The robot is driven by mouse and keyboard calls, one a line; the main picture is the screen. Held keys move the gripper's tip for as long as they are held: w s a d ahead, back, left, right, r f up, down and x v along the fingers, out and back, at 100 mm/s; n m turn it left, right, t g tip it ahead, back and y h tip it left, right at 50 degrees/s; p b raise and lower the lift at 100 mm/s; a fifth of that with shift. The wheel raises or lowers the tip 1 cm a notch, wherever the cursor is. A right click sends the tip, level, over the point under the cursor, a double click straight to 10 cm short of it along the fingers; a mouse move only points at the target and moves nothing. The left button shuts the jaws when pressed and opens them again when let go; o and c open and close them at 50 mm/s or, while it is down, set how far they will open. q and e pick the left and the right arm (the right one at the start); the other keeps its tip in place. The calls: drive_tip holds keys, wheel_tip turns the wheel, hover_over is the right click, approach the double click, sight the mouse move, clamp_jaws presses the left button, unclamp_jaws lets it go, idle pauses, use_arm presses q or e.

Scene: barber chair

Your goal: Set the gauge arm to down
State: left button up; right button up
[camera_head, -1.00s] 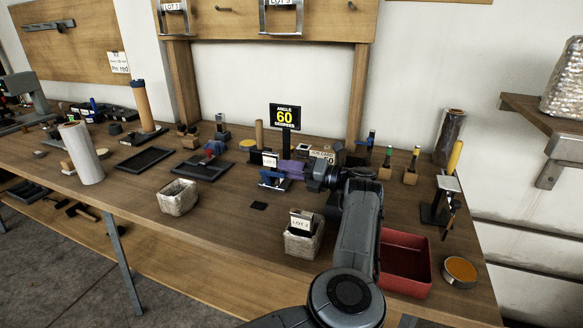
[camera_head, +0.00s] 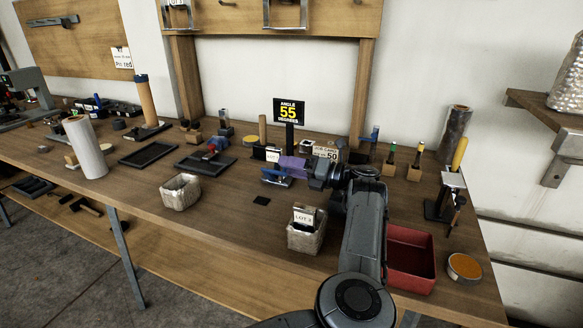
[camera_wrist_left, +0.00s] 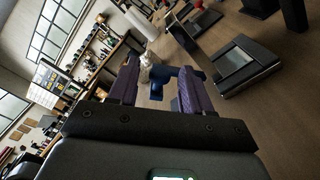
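The gauge display (camera_head: 289,111) stands on a dark post at the back of the bench and reads "ANGLE 55 DEGREES". Below it is a low blue device (camera_head: 276,177), partly hidden by my gripper. My left gripper (camera_head: 291,166) has purple fingers and is at this device. In the left wrist view, the two fingers (camera_wrist_left: 158,88) are apart, with a blue bar (camera_wrist_left: 157,72) at their tips. The bar reaches past the right finger. Whether either finger touches it I cannot tell. My right gripper is not in view.
A stone-like box (camera_head: 306,236) with a lot label and a red bin (camera_head: 410,258) stand near the front edge.

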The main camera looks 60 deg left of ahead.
use_arm(q)
drive_tip(key=shift+r, duration=0.1)
wheel_tip(320, 180, up, 4)
drive_tip(key=p, duration=0.2)
drive_tip(key=shift+r+p, duration=0.1)
drive_tip(key=shift+p, duration=0.25)
drive_tip(key=o, duration=0.5)
drive_tip(key=d+r+p, duration=0.1)
drive_tip(key=d+r, duration=0.1)
drive_tip(key=shift+w+d+r, duration=0.1)
drive_tip(key=shift+d+r, duration=0.15)
drive_tip(key=shift+d, duration=0.1)
drive_tip(key=shift+w+d+r+p, duration=0.15)
drive_tip(key=shift+d+r+p, duration=0.45)
drive_tip(key=shift+d, duration=0.15)
drive_tip(key=c, duration=0.5)
drive_tip(key=w+d+r+p, duration=0.2)
drive_tip(key=d+r, duration=0.1)
drive_tip(key=d, duration=0.4)
drive_tip(key=shift+w+p, duration=0.15)
drive_tip(key=shift+p, duration=0.25)
